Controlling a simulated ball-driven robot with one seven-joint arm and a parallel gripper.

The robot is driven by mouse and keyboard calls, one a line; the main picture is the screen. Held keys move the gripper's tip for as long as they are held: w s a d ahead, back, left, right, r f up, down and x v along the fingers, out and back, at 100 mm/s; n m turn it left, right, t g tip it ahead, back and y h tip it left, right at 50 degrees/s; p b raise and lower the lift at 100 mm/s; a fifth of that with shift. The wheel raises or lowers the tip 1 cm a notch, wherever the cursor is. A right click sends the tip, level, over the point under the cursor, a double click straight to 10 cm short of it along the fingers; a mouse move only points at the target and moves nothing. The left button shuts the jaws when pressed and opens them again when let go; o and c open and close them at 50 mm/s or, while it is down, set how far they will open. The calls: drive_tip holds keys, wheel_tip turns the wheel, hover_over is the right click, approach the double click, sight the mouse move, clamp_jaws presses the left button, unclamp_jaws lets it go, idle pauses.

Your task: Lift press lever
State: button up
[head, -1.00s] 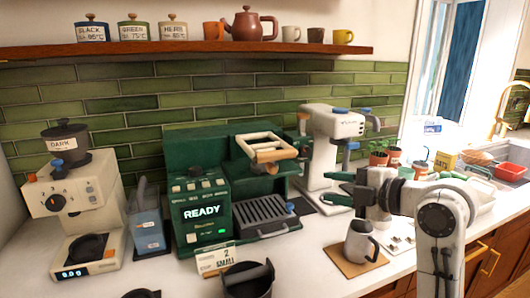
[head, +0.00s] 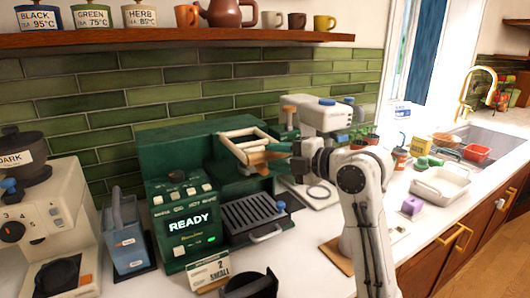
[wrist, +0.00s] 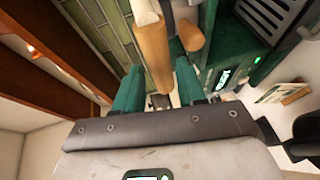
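The press lever (head: 238,135) is a pale frame with wooden bars on top of the green press machine (head: 185,215), whose display reads READY. My gripper (head: 280,157) is at the lever's right front end in the head view. In the wrist view, my gripper's (wrist: 159,88) two green fingers stand apart. A wooden bar of the lever (wrist: 152,50) extends down to the gap between them. Its lower end is close to the fingers, and I cannot tell whether they touch it. A second, shorter wooden piece (wrist: 190,35) lies to its right.
A grinder (head: 50,225) and a blue container (head: 125,240) stand left of the machine. A white appliance (head: 310,115) stands behind my arm. A price-like card (head: 210,270) and dark pot (head: 250,285) are in front. The shelf (head: 160,40) runs above.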

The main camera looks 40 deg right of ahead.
sight(272, 157)
drive_tip(key=shift+p+x, duration=0.3)
drive_tip(key=shift+x, duration=1.6)
drive_tip(key=shift+c, duration=0.2)
clamp_jaws()
